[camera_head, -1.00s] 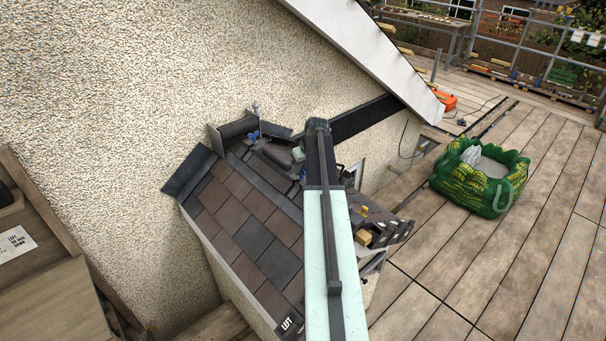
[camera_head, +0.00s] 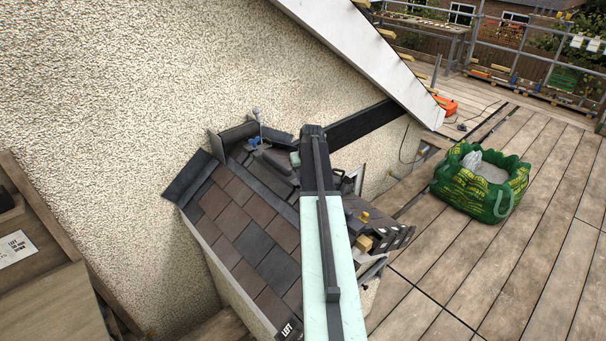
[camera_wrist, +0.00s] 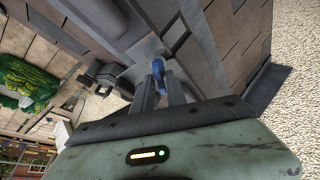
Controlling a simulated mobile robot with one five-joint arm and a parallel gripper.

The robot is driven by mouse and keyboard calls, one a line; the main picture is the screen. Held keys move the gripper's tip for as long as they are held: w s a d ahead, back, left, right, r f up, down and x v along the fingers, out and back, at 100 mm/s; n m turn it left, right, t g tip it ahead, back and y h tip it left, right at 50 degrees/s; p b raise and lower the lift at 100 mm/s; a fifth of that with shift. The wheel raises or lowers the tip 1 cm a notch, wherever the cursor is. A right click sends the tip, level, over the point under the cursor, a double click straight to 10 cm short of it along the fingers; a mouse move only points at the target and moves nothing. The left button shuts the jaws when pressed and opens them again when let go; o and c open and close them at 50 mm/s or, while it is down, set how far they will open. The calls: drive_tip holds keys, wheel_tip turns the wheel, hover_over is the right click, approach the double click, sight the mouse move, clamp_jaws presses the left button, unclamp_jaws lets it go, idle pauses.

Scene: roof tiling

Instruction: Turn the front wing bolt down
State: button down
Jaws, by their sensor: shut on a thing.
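A blue wing bolt (camera_wrist: 158,69) shows in the wrist view between the dark fingers of my gripper (camera_wrist: 161,83). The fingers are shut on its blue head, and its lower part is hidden. In the head view my arm covers this bolt and the fingertips; only a small pale green piece of my gripper shows beside the arm. Another blue fitting (camera_head: 256,141) stands farther back, near the wall, at the top of the small tiled roof (camera_head: 240,225).
The rough wall (camera_head: 130,90) rises right behind the roof. A dark beam (camera_head: 357,127) and a white sloping board (camera_head: 365,55) are close by. A yellow block (camera_head: 363,243) sits at the roof's right edge. A green bag (camera_head: 480,185) stands on open decking.

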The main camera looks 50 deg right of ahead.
drive_tip(key=c, duration=1.5)
unclamp_jaws()
drive_tip(key=shift+c, duration=0.2)
drive_tip(key=p+v, duration=0.7)
drive_tip(key=v, duration=0.1)
